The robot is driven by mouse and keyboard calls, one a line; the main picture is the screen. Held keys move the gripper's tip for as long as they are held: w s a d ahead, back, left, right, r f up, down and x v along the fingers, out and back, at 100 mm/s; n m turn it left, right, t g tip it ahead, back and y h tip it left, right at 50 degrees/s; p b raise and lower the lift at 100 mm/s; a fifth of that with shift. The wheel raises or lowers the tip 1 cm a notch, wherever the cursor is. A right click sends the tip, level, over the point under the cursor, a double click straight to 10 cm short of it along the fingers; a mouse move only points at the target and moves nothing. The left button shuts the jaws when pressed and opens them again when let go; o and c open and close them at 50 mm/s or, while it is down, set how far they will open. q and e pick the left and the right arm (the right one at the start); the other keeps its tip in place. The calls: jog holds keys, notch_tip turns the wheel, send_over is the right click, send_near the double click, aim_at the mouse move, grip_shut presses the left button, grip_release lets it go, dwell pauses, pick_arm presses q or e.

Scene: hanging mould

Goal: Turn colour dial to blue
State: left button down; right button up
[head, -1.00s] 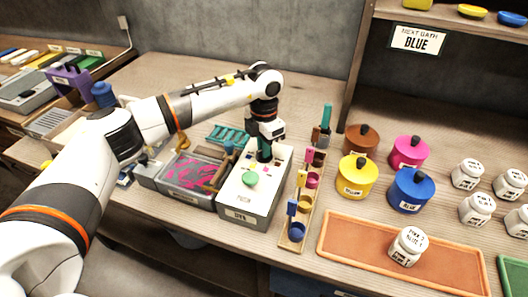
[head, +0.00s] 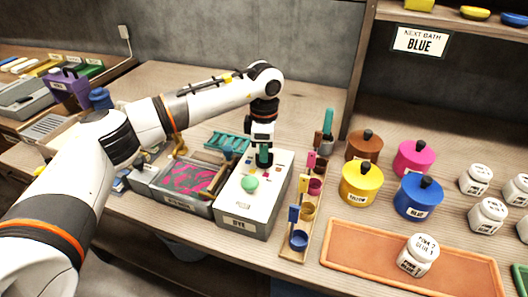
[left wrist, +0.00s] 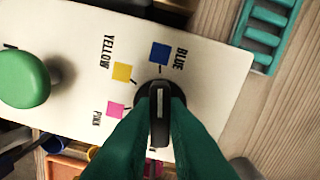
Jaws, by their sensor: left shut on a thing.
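The colour dial (left wrist: 160,112) is a black knob with a raised grip bar on the white top of the dye box (head: 244,222). In the left wrist view its bar runs up the picture, with a light mark at the end towards the blue square (left wrist: 160,53). The yellow square (left wrist: 122,71) and pink square (left wrist: 116,110) lie to its left. My left gripper (head: 264,160) points down at the box, its green fingers shut on the dial's bar. In the head view the fingers hide the dial. My right gripper is not in view.
A green button (head: 249,184) stands on the same box, near the dial. A rack of small coloured cups (head: 299,240) stands close on the right, with lidded pots (head: 417,196) beyond. A sign (head: 420,41) reads "NEXT BATH BLUE".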

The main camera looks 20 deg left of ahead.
pick_arm(q)
jog(key=shift+w+r, duration=0.1)
jog(key=shift+r, duration=0.05)
dwell(0.3)
jog(key=c, duration=1.4)
grip_release()
jog(key=shift+c, duration=0.2)
notch_tip(320, 180, up, 12)
jog(key=b, duration=0.1)
